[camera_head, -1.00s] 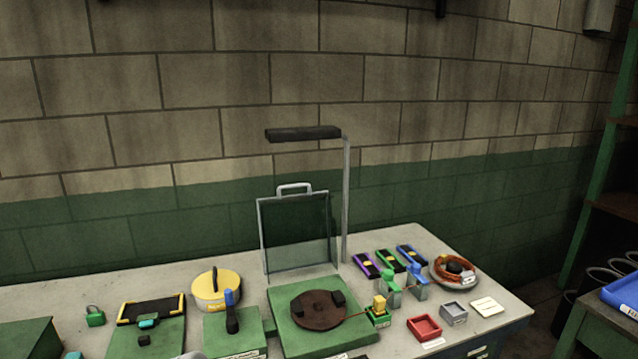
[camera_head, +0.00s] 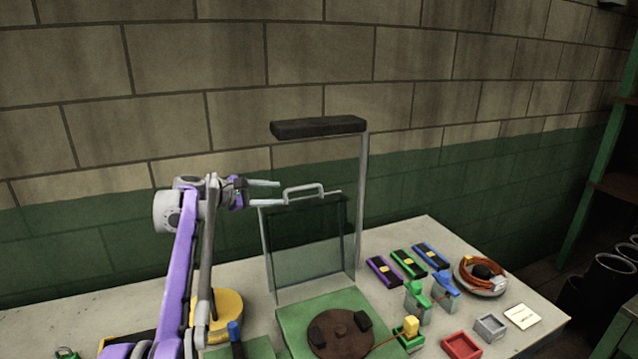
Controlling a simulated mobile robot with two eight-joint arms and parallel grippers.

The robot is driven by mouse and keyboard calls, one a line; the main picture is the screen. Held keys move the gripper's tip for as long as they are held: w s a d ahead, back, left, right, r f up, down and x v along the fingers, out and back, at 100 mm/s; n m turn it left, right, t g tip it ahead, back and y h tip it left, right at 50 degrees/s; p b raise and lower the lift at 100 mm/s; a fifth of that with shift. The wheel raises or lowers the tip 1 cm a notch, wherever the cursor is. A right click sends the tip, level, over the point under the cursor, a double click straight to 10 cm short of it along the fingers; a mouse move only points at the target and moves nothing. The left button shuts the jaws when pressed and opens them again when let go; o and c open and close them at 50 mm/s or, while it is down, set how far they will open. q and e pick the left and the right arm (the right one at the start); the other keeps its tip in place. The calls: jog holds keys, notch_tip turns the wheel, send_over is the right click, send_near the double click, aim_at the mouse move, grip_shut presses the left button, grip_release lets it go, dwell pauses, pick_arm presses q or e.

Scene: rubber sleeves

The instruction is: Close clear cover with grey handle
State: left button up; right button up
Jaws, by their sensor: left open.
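The clear cover (camera_head: 308,245) with a grey frame stands upright, open, at the back edge of a green base (camera_head: 290,310) that carries a dark round disc (camera_head: 340,332). Its grey handle (camera_head: 304,192) is on the cover's top edge. My left gripper (camera_head: 272,191) is open, its fingers pointing right at the height of the handle, close to its left end. I cannot tell whether a finger touches the handle or the cover's top edge. My right gripper is not in view.
A lamp post (camera_head: 362,200) with a dark head (camera_head: 318,127) rises behind the cover. A yellow pot (camera_head: 228,312) is partly hidden by my left arm. Right of the base are green and blue clamps, coloured boxes, a red tray (camera_head: 461,345) and a coiled cable (camera_head: 482,272).

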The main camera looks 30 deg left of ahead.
aim_at(298, 189)
pick_arm(q)
jog(key=shift+w+a+r, duration=0.25)
jog(key=shift+w+a, duration=0.1)
jog(key=shift+a, duration=0.05)
jog(key=shift+w, duration=0.2)
jog(key=x, duration=0.5)
jog(key=p+x, duration=0.1)
jog(key=x, duration=0.4)
jog(key=shift+w+d+r, duration=0.15)
jog(key=shift+d+r, duration=0.05)
jog(key=shift+d, duration=0.1)
grip_shut()
dwell(0.5)
